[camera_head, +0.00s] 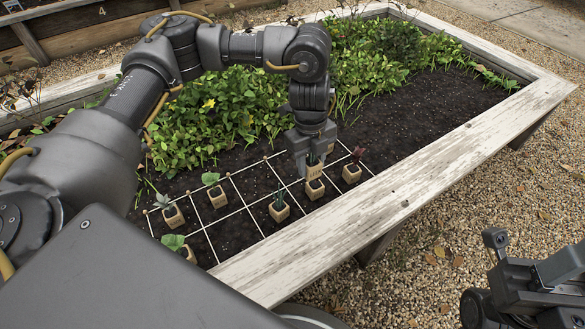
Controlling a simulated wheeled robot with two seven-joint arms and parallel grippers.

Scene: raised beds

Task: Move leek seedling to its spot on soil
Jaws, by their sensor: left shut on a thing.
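My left gripper (314,164) points down over the near side of the raised bed. It is shut on the leek seedling, whose pale label (314,173) reads "LEEK" between and just below the fingertips. A little green shows by the fingers; most of the plant is hidden. A small pale square pot (315,190) is right below the label; I cannot tell whether this is the seedling's own pot or whether it touches the soil. A white string grid (237,192) lies on the dark soil (395,127). My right gripper (520,280) is at the lower right, away from the bed.
Close beside are a pot with thin green leaves (279,211) and a pot with a dark red plant (351,173). More potted seedlings (217,197) stand to the left. Dense greenery (235,110) grows behind. The white plank rim (420,185) runs along the near side.

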